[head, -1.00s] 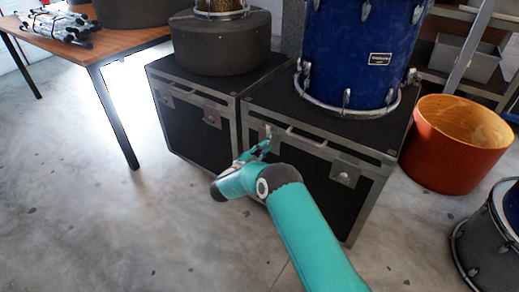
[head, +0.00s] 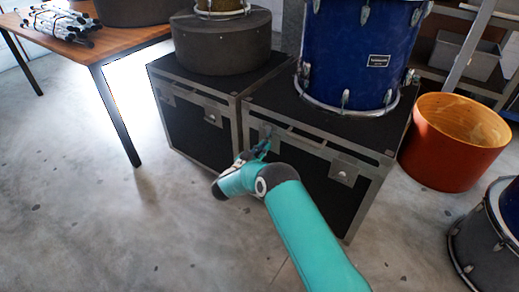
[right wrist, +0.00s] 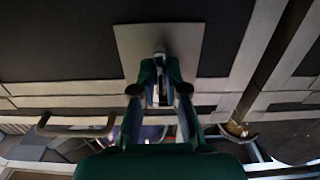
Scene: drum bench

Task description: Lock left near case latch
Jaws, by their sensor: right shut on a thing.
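The near case (head: 318,197) is a black box with metal edges, under the blue drum. Its left latch (head: 267,130) is on the front face, mostly hidden by my right gripper (head: 262,149). In the right wrist view the latch's square metal plate (right wrist: 135,48) fills the top middle. My right gripper (right wrist: 160,80) is shut there on the small latch part between its fingertips. I cannot tell whether the latch is locked. The near case's right latch (head: 343,175) is clear of the gripper. My left gripper is not in view.
A blue drum (head: 355,50) stands on the near case. A second case (head: 195,128) with a round dark case (head: 222,45) on top sits to the left. A case handle (right wrist: 75,130) is beside the gripper. An orange drum shell (head: 450,150) lies right; the floor in front is clear.

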